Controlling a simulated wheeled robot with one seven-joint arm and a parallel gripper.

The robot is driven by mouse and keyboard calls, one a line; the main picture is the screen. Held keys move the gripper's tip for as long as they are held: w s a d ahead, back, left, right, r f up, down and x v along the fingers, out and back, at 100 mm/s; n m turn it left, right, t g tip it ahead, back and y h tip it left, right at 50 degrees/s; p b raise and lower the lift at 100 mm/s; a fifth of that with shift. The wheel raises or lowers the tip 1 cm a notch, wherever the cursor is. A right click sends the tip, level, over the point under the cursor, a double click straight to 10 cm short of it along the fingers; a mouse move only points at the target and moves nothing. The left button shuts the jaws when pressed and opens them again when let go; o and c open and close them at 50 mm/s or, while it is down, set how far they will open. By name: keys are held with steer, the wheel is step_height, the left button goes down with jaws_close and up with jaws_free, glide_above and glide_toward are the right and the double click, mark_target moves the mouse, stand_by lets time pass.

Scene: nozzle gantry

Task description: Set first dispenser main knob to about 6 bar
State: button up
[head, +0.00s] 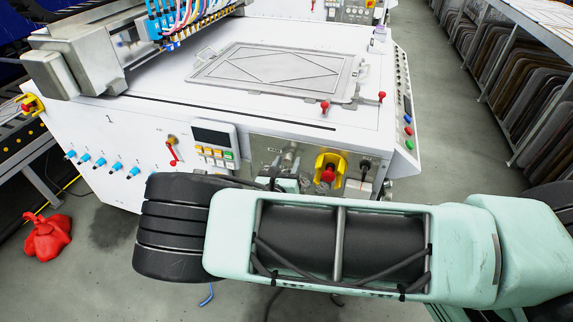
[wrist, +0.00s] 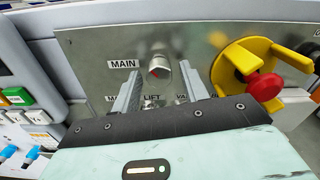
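The MAIN knob (wrist: 159,66) is a small metallic knob with a red mark on its face, to the right of the "MAIN" label (wrist: 122,64) on the grey panel. My gripper (wrist: 161,76) is open. In the wrist view one finger is left of the knob and one is right, with a gap on both sides; I cannot tell how deep they reach. In the head view my arm largely hides the gripper (head: 286,183) in front of the panel of the white machine marked "1" (head: 108,118). No pressure reading is legible.
A red emergency button in a yellow guard (wrist: 250,70) sits close right of my right finger. A keypad with a dark display (head: 212,143) is left of the panel. A red bundle (head: 47,238) lies on the floor.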

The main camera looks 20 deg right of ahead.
steer(key=c, duration=0.8)
steer(key=shift+o, duration=0.2)
steer(key=shift+m, duration=0.3)
steer(key=m+p, duration=0.2)
steer(key=m, duration=0.4)
steer(key=shift+a+r, duration=0.1)
steer(key=shift+a, duration=0.05)
steer(key=m+p, duration=0.1)
steer(key=m, duration=0.2)
steer(key=shift+m+p, duration=0.65)
steer(key=shift+m, duration=1.15)
steer(key=o, duration=1)
